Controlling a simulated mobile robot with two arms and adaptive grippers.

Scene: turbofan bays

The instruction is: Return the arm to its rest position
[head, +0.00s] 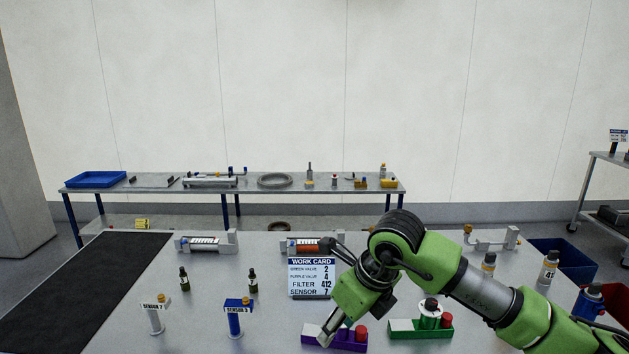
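My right arm (480,290) is green and grey and reaches in from the lower right, bent at the elbow over the table. Its gripper (326,338) points down to the left, at the left end of the purple tray (347,342). The finger opening is too small and edge-on to read, and I cannot tell whether it touches the tray. My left arm and gripper are not in view.
A work card (312,278) stands behind the gripper. A green tray (420,334), sensor stands (235,318), dark bottles (184,280) and a blue bin (563,259) are around. The black mat (85,290) at left is bare. A back bench (240,188) holds parts.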

